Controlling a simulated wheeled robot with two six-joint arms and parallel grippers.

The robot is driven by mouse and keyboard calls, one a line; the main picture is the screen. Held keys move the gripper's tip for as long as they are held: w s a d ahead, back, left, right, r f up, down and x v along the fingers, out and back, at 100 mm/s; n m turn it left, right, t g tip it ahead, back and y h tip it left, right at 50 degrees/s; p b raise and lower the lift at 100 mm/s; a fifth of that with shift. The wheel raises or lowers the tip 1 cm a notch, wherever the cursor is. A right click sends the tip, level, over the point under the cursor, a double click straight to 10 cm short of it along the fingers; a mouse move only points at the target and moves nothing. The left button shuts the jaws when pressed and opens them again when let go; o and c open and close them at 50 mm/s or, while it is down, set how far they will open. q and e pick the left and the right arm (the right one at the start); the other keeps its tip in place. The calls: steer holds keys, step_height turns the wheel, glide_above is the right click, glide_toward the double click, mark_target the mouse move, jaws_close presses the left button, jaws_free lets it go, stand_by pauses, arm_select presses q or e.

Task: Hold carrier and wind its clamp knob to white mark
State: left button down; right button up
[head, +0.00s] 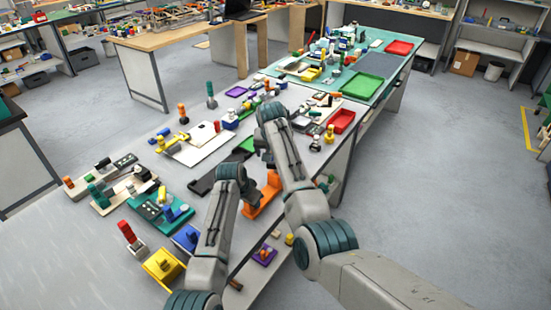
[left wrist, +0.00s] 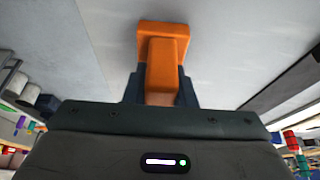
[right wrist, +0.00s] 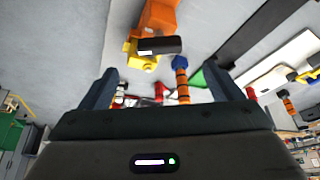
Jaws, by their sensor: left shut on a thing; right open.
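The orange carrier (head: 264,196) stands on the table between my two forearms in the head view. In the left wrist view my left gripper (left wrist: 160,90) is shut on the orange carrier (left wrist: 162,48), with a finger on each side. My right gripper (right wrist: 160,76) is open, its fingers wide apart with nothing gripped. The carrier (right wrist: 158,15) shows beyond it at the top of the right wrist view. A dark bar (right wrist: 164,45) with a small white patch at its left end shows in front of the carrier. I cannot clearly tell the clamp knob or its mark.
A yellow part (right wrist: 146,62) and an orange-striped peg with blue top (right wrist: 182,82) show beyond my right fingers. A red tray (head: 341,121) and green tray (head: 363,87) lie farther back. Fixtures crowd the left, including a yellow block (head: 162,266).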

steer(key=x, duration=0.7)
steer(key=shift+w, duration=0.25)
steer(key=shift+x, duration=0.8)
steer(key=shift+s+f, duration=0.1)
steer(key=shift+s, duration=0.05)
steer(key=c, duration=1)
steer(key=o, duration=1)
steer(key=o, duration=0.3)
